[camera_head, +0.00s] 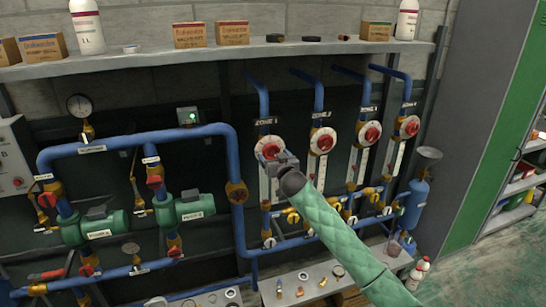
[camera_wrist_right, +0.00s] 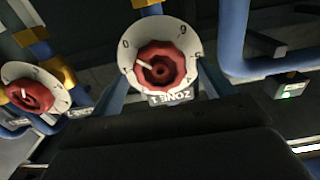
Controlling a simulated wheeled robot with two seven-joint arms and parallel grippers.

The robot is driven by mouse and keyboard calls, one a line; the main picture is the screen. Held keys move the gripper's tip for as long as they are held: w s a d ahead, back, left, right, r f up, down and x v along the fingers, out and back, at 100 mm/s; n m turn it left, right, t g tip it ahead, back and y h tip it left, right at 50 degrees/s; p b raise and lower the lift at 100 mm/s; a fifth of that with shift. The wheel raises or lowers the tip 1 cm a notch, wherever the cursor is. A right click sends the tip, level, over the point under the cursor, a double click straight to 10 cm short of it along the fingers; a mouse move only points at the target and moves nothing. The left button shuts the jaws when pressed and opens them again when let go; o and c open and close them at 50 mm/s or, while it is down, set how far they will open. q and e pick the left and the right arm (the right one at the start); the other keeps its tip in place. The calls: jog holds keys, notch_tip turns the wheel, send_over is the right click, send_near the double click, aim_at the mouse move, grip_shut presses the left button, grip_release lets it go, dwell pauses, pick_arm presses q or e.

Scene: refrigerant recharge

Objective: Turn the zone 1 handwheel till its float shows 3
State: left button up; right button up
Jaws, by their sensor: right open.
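The zone 1 handwheel (camera_head: 269,148) is a red knob on a round white dial, leftmost of the row on the wall panel. In the right wrist view the handwheel (camera_wrist_right: 160,66) is upper centre, above an upside-down "ZONE 1" label (camera_wrist_right: 170,97); a pale mark on the knob points left, near the dial's 0. My right gripper (camera_head: 282,159) is open, just in front of the handwheel's lower right; I cannot tell whether it touches. The zone 1 float gauge (camera_head: 264,190) is the pale strip below the wheel. Its reading is too small to tell. My left gripper is not in view.
Other red handwheels stand to the right; the nearest (camera_head: 323,141) is close beside my arm. A thick blue pipe (camera_head: 236,160) runs down to the left. A bench (camera_head: 215,294) with small parts lies below. A blue cylinder (camera_head: 415,203) stands at the right.

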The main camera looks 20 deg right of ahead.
jog(key=shift+w, duration=0.5)
jog(key=c, duration=1)
jog(key=shift+o, duration=0.2)
jog(key=shift+r+n+p, duration=0.15)
jog(key=shift+n+p, duration=0.4)
jog(key=shift+n, duration=0.65)
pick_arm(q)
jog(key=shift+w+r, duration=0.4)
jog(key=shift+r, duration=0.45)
pick_arm(e)
jog(key=shift+n, duration=1.2)
